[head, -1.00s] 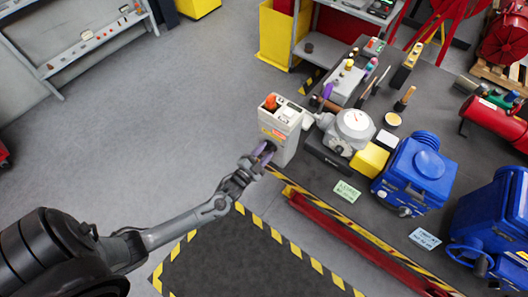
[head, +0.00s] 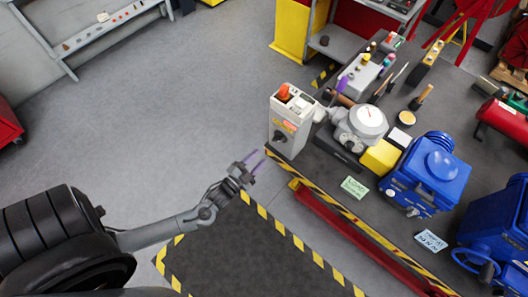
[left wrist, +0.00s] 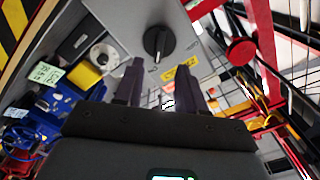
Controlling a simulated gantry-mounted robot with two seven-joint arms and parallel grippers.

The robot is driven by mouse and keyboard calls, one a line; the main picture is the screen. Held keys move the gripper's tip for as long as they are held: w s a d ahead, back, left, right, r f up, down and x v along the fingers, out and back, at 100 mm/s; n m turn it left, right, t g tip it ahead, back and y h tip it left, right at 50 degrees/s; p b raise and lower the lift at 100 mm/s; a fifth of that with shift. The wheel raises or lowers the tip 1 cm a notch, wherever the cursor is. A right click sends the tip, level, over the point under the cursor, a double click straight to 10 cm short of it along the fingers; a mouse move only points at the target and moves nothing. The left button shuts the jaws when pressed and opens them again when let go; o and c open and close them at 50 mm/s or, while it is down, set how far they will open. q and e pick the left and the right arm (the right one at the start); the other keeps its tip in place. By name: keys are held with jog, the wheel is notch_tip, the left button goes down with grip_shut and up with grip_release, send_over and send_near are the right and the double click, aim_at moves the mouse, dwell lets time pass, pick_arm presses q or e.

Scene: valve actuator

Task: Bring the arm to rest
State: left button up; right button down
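My left gripper (head: 253,163) is in the middle of the head view, to the lower left of the grey control box. Its two purple fingers are apart, with nothing between them. The left wrist view also shows the open fingers (left wrist: 165,82) in front of the box. The grey control box (head: 284,117) stands at the left edge of the dark bench, with an orange knob on top. A black rotary knob (head: 281,137) is on its front face; the left wrist view shows this knob (left wrist: 157,42) too. The gripper is apart from the box. My right gripper is not in view.
The bench (head: 330,190) also carries a round gauge (head: 368,120), a yellow block (head: 380,157) and blue valve actuators (head: 428,178). A red beam (head: 345,232) runs along its front edge. The floor (head: 150,110) left of the bench is clear.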

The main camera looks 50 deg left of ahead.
pick_arm(q)
jog(key=shift+s, duration=0.7)
